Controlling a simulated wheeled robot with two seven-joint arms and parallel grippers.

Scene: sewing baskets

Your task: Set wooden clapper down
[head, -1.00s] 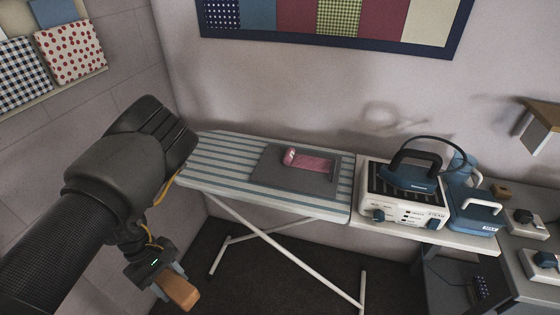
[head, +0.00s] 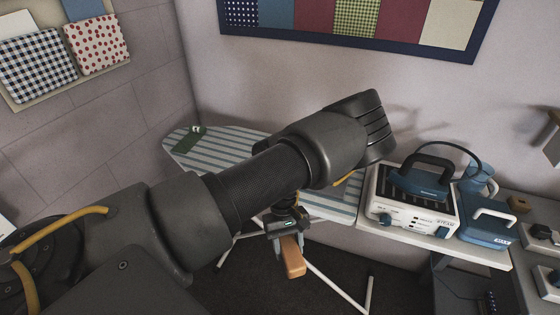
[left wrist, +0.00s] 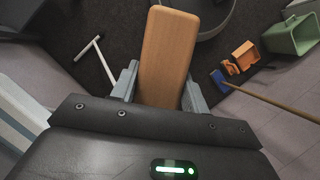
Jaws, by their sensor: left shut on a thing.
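The wooden clapper (head: 292,258) is an orange-brown block with rounded edges. My left gripper (head: 280,245) is shut on it and holds it in the air, in front of the ironing board (head: 215,150) and lower in the picture. In the left wrist view the clapper (left wrist: 166,58) sits between the two grey fingers of the gripper (left wrist: 160,85), pointing away from the camera over the dark floor. My left arm covers much of the striped board, including its middle. My right gripper is not in view.
A steam iron (head: 425,178) stands on a white station (head: 410,212) right of the board, beside a blue tank (head: 487,225). A green item (head: 188,140) lies at the board's far left. In the left wrist view a green bin (left wrist: 292,35) and an orange dustpan-like item (left wrist: 243,55) are on the floor.

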